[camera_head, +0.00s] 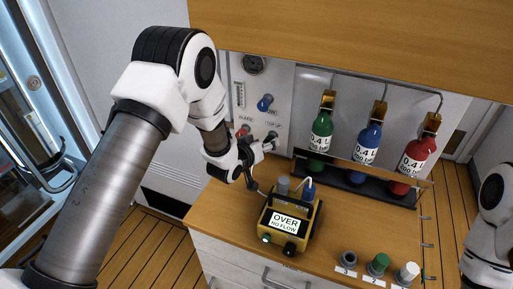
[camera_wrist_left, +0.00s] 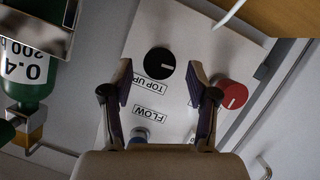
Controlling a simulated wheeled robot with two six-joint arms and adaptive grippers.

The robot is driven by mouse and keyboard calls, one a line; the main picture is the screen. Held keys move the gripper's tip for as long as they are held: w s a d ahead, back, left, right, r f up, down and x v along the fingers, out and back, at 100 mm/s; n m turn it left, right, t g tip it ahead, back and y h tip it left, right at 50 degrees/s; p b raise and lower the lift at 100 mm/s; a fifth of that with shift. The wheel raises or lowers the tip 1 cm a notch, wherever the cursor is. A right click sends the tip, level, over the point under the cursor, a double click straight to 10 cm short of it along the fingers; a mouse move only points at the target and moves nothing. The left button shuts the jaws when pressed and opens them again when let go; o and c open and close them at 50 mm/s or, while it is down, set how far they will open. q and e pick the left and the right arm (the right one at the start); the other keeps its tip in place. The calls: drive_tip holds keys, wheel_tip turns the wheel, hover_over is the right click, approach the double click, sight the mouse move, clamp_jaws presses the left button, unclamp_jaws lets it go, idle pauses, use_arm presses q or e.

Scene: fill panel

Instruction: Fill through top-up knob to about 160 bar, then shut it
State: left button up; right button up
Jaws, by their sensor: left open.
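The fill panel (camera_head: 278,85) stands upright behind the counter. The black top-up knob (camera_wrist_left: 159,61), with a light pointer line, sits above the upside-down TOP UP label (camera_wrist_left: 149,87) in the left wrist view. My left gripper (camera_head: 264,148) is in front of the panel; in the left wrist view (camera_wrist_left: 160,78) its open fingers are on either side of the knob in the picture. I cannot tell whether they touch it. The gauge (camera_head: 253,64) is too small to read. My right gripper is not in view.
A red knob (camera_wrist_left: 232,94) is close beside one finger. A blue knob (camera_head: 265,103) is higher on the panel. A yellow meter (camera_head: 285,228) reads "OVER NO FLOW". Green (camera_head: 321,132), blue (camera_head: 369,142) and red (camera_head: 417,155) bottles hang at the right. Numbered caps stand in front.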

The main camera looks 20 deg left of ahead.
use_arm(q)
drive_tip(key=v, duration=1)
idle(7.0)
